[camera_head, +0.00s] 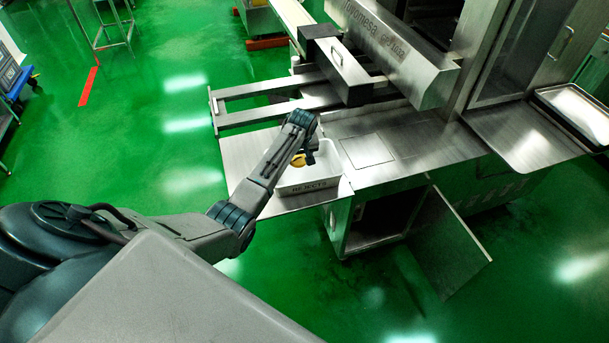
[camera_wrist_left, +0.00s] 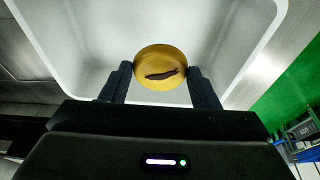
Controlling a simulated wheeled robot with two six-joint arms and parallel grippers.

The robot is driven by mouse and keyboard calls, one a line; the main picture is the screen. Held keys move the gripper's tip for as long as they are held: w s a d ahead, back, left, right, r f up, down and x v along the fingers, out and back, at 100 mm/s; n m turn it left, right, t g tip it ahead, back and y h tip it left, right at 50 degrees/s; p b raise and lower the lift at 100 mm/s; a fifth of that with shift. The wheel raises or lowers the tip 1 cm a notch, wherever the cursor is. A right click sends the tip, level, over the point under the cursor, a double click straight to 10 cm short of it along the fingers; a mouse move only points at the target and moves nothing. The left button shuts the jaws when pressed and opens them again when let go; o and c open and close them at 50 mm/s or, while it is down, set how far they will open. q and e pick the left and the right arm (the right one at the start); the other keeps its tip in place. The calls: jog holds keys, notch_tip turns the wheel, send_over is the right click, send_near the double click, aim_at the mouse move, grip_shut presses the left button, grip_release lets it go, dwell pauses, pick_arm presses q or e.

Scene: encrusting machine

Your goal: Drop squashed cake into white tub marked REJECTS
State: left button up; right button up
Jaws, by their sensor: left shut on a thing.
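The squashed cake (camera_wrist_left: 160,66) is round and golden yellow, with a dark split across its face. My left gripper (camera_wrist_left: 160,84) is shut on it, one finger on each side. The white tub (camera_head: 309,178) marked REJECTS stands on the steel shelf at the machine's left end. In the left wrist view the tub's white inside (camera_wrist_left: 215,35) fills the space behind the cake. In the head view the cake (camera_head: 298,160) shows as a small yellow patch at the tub, partly hidden by my left arm. I cannot tell its exact height. My right gripper is not in view.
The steel machine (camera_head: 400,50) with its conveyor stands behind and right of the tub. A steel work surface (camera_head: 400,140) lies right of the tub, bare. A cabinet door (camera_head: 445,245) hangs open below. A tray (camera_head: 575,110) sits far right.

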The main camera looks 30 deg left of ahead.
pick_arm(q)
jog(key=o, duration=1)
jog(key=shift+o, duration=0.2)
jog(key=b+v, duration=0.2)
jog(key=v, duration=0.9)
jog(key=shift+f, duration=0.1)
